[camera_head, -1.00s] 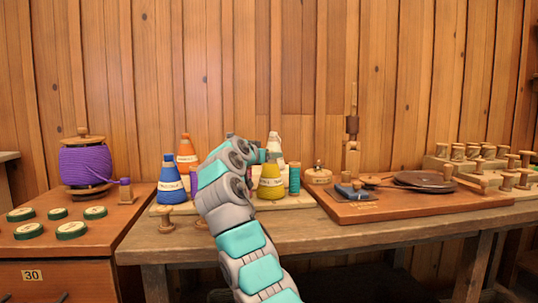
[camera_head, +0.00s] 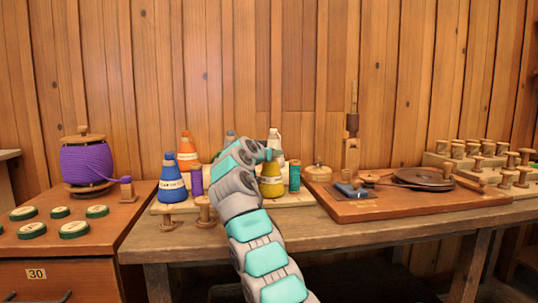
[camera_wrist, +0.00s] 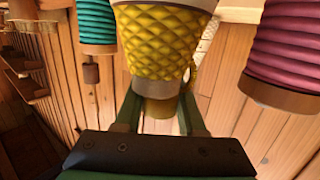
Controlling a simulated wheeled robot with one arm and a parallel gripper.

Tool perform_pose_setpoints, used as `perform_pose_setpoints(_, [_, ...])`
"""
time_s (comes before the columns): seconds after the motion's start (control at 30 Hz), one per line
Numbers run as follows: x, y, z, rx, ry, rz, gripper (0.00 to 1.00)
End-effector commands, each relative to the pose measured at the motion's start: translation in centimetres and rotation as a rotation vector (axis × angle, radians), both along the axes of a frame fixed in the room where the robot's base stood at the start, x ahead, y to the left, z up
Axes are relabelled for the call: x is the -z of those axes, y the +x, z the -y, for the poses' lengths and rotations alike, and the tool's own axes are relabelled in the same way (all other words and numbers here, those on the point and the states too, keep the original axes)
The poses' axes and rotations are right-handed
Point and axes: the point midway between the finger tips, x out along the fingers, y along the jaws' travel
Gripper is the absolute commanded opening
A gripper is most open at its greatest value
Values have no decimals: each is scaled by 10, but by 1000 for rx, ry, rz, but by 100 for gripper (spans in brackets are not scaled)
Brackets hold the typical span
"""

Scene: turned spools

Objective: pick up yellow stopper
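The yellow cone bottle (camera_head: 271,187) stands on the board on the bench, partly behind my arm in the head view. In the wrist view the yellow textured bottle (camera_wrist: 160,42) appears upside down, with a pale neck band. The yellow stopper (camera_wrist: 160,107) sits at its narrow end. My gripper (camera_wrist: 161,112) has its two dark green fingers on either side of the stopper, spread apart, with what looks like a narrow gap at each side. In the head view my gripper (camera_head: 268,154) is at the bottle's top and the stopper is hidden.
A teal spool (camera_head: 294,176) stands close right of the bottle, and a purple spool (camera_head: 196,181) stands left of my arm. Blue (camera_head: 172,180), orange (camera_head: 187,152) and white (camera_head: 275,139) bottles stand nearby. A wooden board with a disc (camera_head: 423,180) lies to the right.

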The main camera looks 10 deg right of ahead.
Motion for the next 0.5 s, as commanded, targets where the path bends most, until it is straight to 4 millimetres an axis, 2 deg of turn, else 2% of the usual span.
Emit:
perform_pose_setpoints(0.03, [0,0,0,0,1,-1,28])
perform_pose_setpoints(0.3, [1,0,-1,-1,0,-1,0])
perform_pose_setpoints(0.5, [1,0,-1,-1,0,-1,0])
